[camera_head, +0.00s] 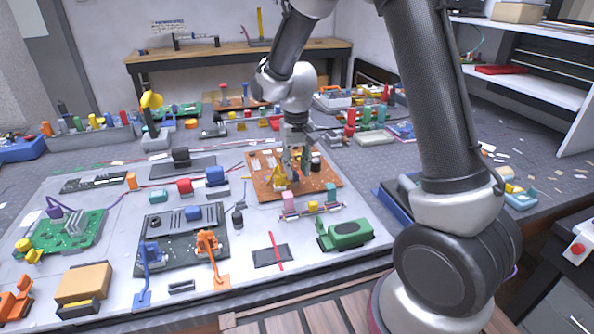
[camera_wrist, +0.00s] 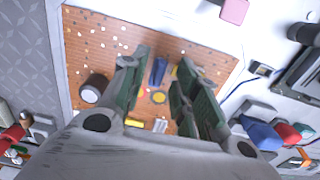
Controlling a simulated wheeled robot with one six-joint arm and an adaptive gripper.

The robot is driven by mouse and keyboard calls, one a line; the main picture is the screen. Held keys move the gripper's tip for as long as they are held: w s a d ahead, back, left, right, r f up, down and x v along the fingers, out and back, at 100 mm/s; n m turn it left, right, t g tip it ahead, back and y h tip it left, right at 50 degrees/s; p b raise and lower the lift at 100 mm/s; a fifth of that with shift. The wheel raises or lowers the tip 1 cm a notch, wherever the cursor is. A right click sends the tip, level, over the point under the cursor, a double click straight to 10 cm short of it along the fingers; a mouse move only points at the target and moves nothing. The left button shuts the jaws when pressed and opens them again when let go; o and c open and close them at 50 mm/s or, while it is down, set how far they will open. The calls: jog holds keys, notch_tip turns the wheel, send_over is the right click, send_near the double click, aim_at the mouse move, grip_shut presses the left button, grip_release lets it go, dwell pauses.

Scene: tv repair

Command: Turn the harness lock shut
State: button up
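My gripper (camera_head: 292,172) points down over an orange-brown perforated board (camera_head: 262,187) near the middle of the workbench. The board also fills the centre of the wrist view (camera_wrist: 100,38). In the wrist view my two green-sided fingers (camera_wrist: 167,62) stand apart. A dark blue upright piece (camera_wrist: 158,71) shows in the gap between them, with no clear contact on either finger. Yellow and red round parts (camera_wrist: 158,97) lie beside it. I cannot tell for certain which part is the harness lock. My fingers hide part of the board in the head view.
A dark cylinder (camera_wrist: 95,88) stands on the board near one finger. A pink block (camera_head: 289,203) and a green block (camera_head: 348,233) are in front of the board. Orange (camera_head: 208,245) and blue (camera_head: 150,256) clamp-like parts stand at the front left. Many small parts crowd the bench.

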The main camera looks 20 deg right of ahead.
jog(key=shift+f, duration=0.75)
grip_shut()
